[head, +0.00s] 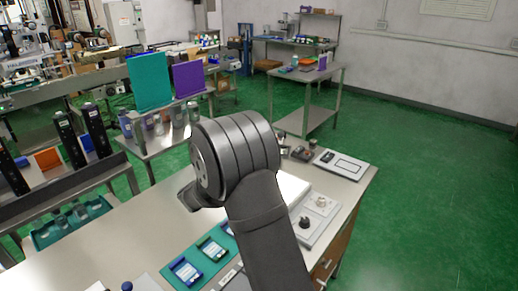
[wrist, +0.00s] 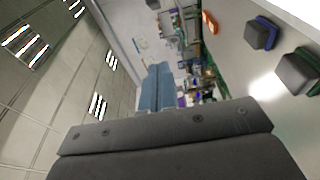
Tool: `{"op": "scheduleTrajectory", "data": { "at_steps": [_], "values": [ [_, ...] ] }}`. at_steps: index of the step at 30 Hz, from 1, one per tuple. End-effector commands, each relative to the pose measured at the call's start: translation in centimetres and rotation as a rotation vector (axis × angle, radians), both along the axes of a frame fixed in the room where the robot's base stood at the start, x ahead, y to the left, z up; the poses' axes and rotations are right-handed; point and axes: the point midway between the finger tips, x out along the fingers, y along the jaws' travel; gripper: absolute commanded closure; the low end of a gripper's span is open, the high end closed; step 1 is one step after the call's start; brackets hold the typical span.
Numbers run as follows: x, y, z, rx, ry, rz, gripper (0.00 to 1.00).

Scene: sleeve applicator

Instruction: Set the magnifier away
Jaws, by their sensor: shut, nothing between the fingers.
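I cannot make out a magnifier for certain in either view. My gripper (wrist: 156,68) shows in the wrist view as two pale blue-grey fingers pressed together beyond a dark grey bar. It is empty and points away over the room, clear of the table surface. In the head view my dark arm rises from the bottom across the workbench (head: 120,222) and hides its middle. The gripper itself is hidden there behind the arm.
A white tray (head: 330,225) with small items lies right of my arm. Blue and green card frames (head: 186,271) lie in front. A green bin (head: 72,222) stands left. The right floor is free.

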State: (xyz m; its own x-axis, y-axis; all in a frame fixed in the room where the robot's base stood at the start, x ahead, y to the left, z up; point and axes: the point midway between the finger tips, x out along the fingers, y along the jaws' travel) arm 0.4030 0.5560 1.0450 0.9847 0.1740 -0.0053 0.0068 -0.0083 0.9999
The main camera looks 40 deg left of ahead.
Motion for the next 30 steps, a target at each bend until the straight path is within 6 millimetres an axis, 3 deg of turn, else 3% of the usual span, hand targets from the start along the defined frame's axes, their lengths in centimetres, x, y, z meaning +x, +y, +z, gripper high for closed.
{"op": "scheduleTrajectory", "data": {
  "at_steps": [11, 16, 20, 30],
  "values": [
    [-0.4, 0.4, -0.2, -0.009, -0.008, 0.018, 1.00],
    [0.5, 0.5, -0.2, -0.008, -0.008, 0.016, 1.00],
    [2.5, 0.8, -0.3, -0.008, -0.007, 0.013, 1.00],
    [9.6, 2.2, -0.3, -0.009, -0.007, 0.014, 1.00]
  ]
}}
